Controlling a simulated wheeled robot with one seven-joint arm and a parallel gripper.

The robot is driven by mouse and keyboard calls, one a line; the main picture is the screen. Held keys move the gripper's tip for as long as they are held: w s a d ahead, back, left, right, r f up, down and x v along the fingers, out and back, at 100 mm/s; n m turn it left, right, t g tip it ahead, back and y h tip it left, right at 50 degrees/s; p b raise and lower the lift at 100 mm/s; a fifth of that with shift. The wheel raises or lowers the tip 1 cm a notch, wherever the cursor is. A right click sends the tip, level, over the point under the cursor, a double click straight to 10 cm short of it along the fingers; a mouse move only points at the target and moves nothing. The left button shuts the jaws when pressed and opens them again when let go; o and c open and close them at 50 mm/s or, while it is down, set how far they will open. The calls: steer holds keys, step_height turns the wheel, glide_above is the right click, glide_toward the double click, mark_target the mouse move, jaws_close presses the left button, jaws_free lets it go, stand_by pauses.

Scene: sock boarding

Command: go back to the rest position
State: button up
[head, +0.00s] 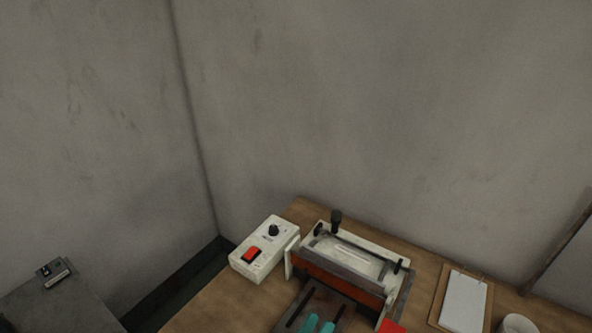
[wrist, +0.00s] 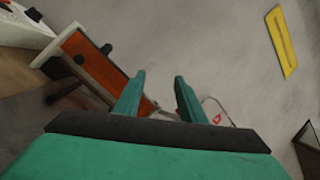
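My gripper (wrist: 159,77) shows in the wrist view with its two teal fingers apart and nothing between them. Two teal tips at the bottom edge of the head view look like the same fingers, in front of a dark slotted plate (head: 323,298). Most of my arm is out of view. No sock can be made out in either view.
A press-like machine (head: 350,262) with an orange-red front stands on the wooden table (head: 222,303). A white control box (head: 262,262) with a red switch is left of it. A clipboard (head: 463,300) and a white cup (head: 517,323) are to the right. Grey walls stand behind.

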steer(key=s+a+n+t+y, duration=0.1)
steer(key=s+n+t+y, duration=0.55)
steer(key=n, duration=1.25)
steer(key=s+a+f+n+g+y, duration=0.2)
steer(key=s+f+n+g+y, duration=0.4)
steer(key=s+f+n+g, duration=0.3)
steer(key=s+f+n, duration=0.3)
steer(key=s+n, duration=0.3)
steer(key=shift+a, duration=0.4)
steer(key=shift+f+g, duration=0.1)
steer(key=shift+g, duration=0.15)
